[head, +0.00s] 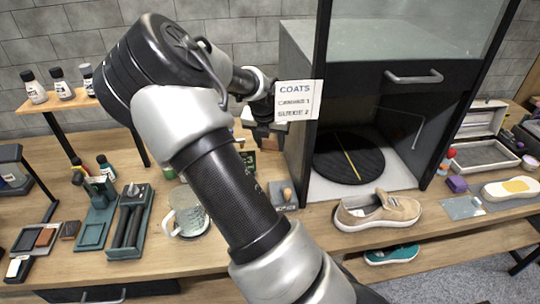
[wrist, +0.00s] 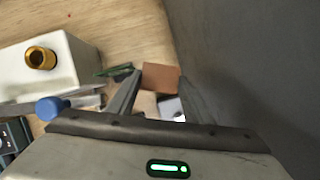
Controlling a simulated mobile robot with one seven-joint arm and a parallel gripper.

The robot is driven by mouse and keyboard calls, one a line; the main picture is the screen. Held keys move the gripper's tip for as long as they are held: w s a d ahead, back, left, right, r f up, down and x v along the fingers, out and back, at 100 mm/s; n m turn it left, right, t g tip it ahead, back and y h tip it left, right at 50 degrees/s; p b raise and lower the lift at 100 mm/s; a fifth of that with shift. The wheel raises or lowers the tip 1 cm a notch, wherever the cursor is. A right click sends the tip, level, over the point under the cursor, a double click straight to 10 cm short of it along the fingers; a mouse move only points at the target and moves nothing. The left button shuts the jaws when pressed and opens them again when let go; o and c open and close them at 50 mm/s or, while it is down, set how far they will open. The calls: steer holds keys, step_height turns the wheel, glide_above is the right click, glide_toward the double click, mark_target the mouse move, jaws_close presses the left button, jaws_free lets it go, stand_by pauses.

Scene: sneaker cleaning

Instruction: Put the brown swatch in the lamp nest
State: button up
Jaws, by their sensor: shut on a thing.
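My gripper (wrist: 158,92) is shut on the brown swatch (wrist: 160,77), a flat reddish-brown square held between the two fingertips in the wrist view. I cannot pick out the lamp nest with certainty in either view. A small pale object lies below the swatch between the fingers in the wrist view.
The dark cabinet (head: 298,95) stands close right of my gripper, with a round black turntable (head: 350,165) inside. A tan sneaker (head: 378,212) and a mug (head: 183,212) stand in front.

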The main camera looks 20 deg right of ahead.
mark_target(270, 147)
step_height(270, 147, up, 14)
steer(key=p, duration=0.2)
steer(key=shift+r, duration=0.2)
